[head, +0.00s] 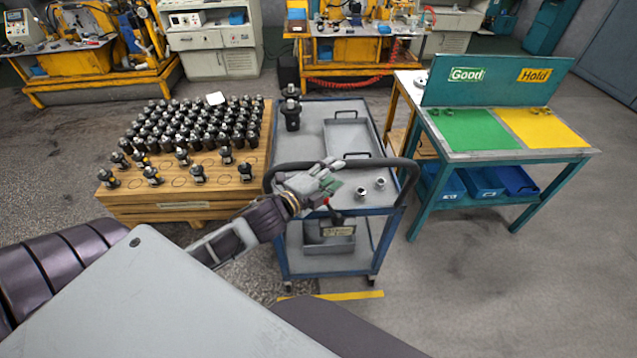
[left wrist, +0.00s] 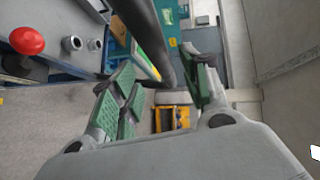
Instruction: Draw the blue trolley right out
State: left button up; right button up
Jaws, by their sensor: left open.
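The blue trolley (head: 300,246) stands in the middle of the head view, between a wooden pallet and a teal bench. Its black push handle (head: 388,162) curves across its near end. My left gripper (head: 328,180) is at this handle, over the near end of the top shelf. In the left wrist view my left gripper (left wrist: 163,90) has its green-padded fingers apart. The dark handle bar (left wrist: 149,32) runs down into the space between them; I cannot tell whether it touches a pad. My right gripper is not in view.
The pallet (head: 158,214) with several black motors is close on the trolley's left. The bench (head: 520,157) with green and yellow areas stands on its right. Two small metal parts, a tray (head: 348,136) and a black motor (head: 292,114) sit on the trolley. Floor nearby is clear.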

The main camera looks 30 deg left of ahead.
pick_arm(q)
jog(key=shift+v, duration=2.4)
